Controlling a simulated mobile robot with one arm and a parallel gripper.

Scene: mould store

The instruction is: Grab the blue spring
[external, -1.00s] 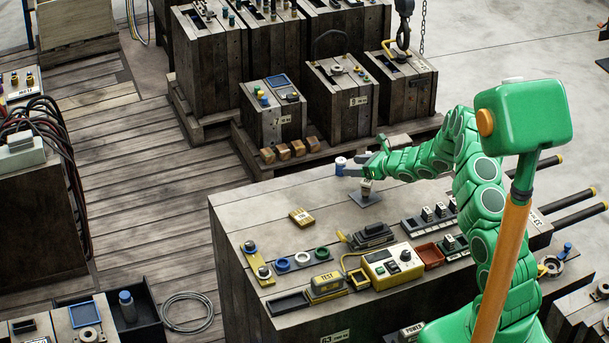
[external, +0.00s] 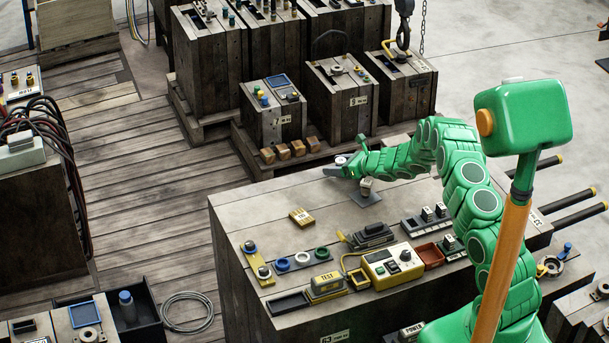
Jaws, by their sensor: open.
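A small round piece with a pale top (external: 341,160), apparently the blue spring, stands at the far left edge area of the wooden bench (external: 262,205). Its side is now mostly hidden by my gripper. My gripper (external: 339,166) is open and low over the bench, with its fingers close around or beside this piece. I cannot tell whether they touch it.
A small block on a dark plate (external: 364,197) stands just below my wrist. A blue ring (external: 283,265), a yellow meter (external: 391,265) and a red tray (external: 430,255) fill the near side.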

